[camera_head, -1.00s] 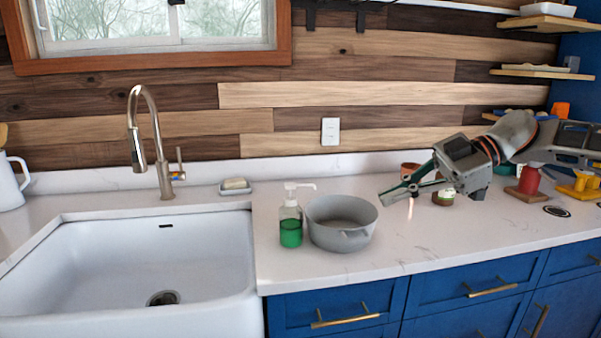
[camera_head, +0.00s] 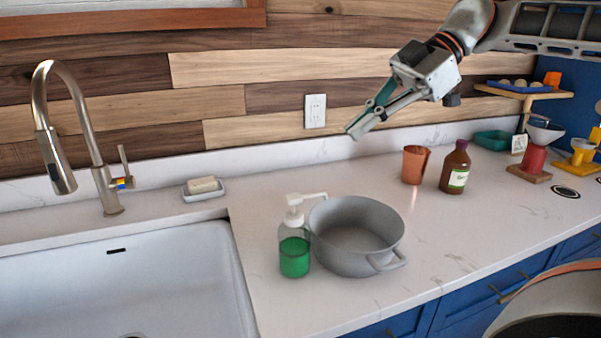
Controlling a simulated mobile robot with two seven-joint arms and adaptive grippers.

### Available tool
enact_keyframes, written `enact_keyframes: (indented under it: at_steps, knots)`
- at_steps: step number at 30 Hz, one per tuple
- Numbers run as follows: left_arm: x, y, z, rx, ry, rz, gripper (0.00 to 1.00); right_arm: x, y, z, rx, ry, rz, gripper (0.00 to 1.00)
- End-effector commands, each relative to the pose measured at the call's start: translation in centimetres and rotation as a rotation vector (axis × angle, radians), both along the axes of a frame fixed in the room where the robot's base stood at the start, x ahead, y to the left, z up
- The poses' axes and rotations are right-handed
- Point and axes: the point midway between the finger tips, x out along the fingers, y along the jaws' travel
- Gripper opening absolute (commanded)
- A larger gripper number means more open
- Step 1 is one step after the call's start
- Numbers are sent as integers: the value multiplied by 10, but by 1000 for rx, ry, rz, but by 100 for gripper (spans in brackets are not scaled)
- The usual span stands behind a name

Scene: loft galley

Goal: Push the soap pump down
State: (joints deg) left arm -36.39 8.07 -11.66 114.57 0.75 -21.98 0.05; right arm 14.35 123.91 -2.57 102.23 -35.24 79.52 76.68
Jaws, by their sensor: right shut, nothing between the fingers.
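The soap pump bottle (camera_head: 294,250) stands upright on the white counter, just right of the sink. It is clear with green soap in its lower part and a white pump head (camera_head: 294,205), which is up, its nozzle pointing right. My right gripper (camera_head: 357,132) is shut and empty. It is in the air above the counter, up and to the right of the pump and apart from it, its fingers pointing down and left. My left gripper is not in view.
A grey pot (camera_head: 356,238) stands close beside the bottle on its right. A copper cup (camera_head: 414,165) and a brown bottle (camera_head: 455,168) stand farther right. A soap dish (camera_head: 204,190) lies behind the sink (camera_head: 130,290), near the faucet (camera_head: 62,165).

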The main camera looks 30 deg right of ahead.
Motion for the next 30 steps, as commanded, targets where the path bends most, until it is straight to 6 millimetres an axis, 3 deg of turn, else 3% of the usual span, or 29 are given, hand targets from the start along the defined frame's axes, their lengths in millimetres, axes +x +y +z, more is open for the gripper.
enact_keyframes:
  at_steps: [14, 30]
  knots:
    - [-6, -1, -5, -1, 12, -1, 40, 1, 3, -3, -1, 1, 1, 0]
    - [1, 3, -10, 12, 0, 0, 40, 29, 66, -68, 0, 6, 1, 0]
